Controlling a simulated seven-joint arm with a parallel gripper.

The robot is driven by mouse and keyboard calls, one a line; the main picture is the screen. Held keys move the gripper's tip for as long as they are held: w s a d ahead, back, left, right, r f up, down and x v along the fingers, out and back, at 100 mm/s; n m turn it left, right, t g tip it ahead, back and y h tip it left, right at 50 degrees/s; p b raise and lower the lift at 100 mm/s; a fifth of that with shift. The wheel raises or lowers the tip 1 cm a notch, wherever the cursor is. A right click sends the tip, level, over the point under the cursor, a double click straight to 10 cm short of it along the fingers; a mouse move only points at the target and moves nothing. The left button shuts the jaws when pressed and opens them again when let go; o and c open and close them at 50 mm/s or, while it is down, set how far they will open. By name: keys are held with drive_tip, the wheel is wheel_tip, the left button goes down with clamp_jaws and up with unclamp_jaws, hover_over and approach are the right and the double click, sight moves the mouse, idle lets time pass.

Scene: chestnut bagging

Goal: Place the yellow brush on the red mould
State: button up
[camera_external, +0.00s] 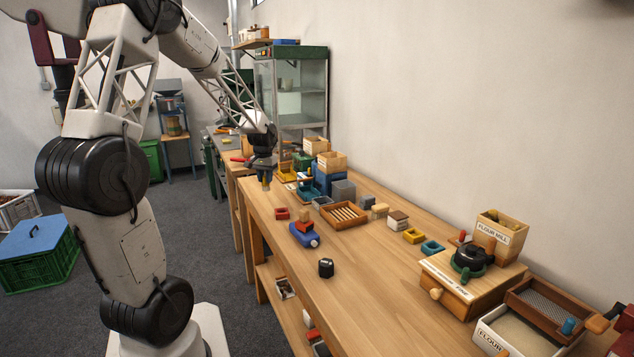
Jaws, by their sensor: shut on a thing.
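My gripper (265,183) is at the far left end of the wooden bench, pointing down above its edge. It is shut on a small yellowish thing, which looks like the yellow brush; it is mostly hidden by the fingers and too small to show its shape. The red mould (281,214) is a small open red frame on the bench top, nearer the camera and slightly right of my gripper. My gripper is apart from the mould, above and behind it.
A blue object with a red and brown top (304,234) stands close to the red mould. A black knob-like weight (326,268) stands in front. A slatted wooden tray (345,215), grey boxes and blue bins crowd the back. Yellow (414,236) and blue (432,247) moulds lie right. The middle front is clear.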

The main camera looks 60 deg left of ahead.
drive_tip(key=s+d, duration=0.4)
drive_tip(key=d, duration=0.6)
drive_tip(key=s+d, duration=0.5)
drive_tip(key=d, duration=0.4)
drive_tip(key=shift+s+d+m, duration=0.3)
drive_tip(key=shift+d, duration=0.1)
approach(282, 210)
drive_tip(key=shift+s+f, duration=0.1)
drive_tip(key=shift+f, duration=0.1)
idle(0.4)
drive_tip(key=shift+f, duration=1.65)
drive_tip(key=shift+f, duration=0.15)
